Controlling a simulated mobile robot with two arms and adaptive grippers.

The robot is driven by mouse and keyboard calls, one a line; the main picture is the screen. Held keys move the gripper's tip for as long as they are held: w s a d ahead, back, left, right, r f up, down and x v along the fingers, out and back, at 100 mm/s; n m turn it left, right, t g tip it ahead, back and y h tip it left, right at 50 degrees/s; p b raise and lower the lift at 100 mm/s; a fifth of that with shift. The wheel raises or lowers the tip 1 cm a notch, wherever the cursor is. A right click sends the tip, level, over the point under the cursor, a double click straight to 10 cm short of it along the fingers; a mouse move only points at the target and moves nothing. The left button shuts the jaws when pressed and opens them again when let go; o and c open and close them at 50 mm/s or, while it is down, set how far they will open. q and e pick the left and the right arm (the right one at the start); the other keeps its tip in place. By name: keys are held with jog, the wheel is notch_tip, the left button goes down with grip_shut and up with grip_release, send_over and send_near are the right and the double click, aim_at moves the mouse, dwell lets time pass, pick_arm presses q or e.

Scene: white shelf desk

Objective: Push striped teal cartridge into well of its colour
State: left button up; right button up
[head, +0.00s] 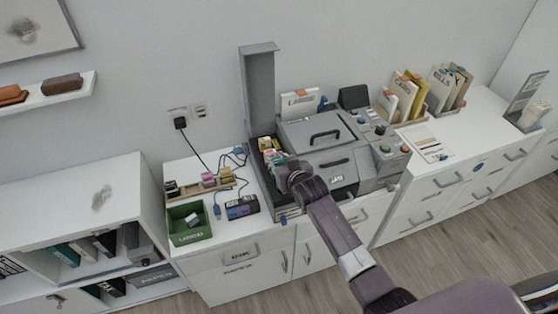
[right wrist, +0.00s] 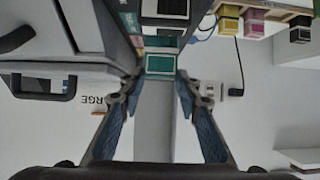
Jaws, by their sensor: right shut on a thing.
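The teal cartridge (right wrist: 160,65) shows its flat teal end between the fingertips of my right gripper (right wrist: 158,80) in the right wrist view. The gripper is shut on it. Its stripes cannot be made out. In the head view my right gripper (head: 287,176) is at the left, front part of the grey printer (head: 345,165), over its open bay, and hides the cartridge. The bay's row of coloured parts (head: 268,146) shows just behind the gripper. I cannot tell how far the cartridge sits in a well. My left gripper is not in view.
A rack left of the printer holds a pink cartridge (head: 208,180), a yellow one (head: 226,174) and a black one (head: 172,190). A green bin (head: 190,232) and a dark blue box (head: 241,207) stand in front. The grey raised cover (head: 258,90) stands behind the bay.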

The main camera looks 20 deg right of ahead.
jog(key=shift+f+b, duration=1.05)
jog(key=shift+f, duration=0.6)
jog(key=o, duration=1.2)
jog(key=shift+c, duration=0.2)
jog(key=v, duration=1.2)
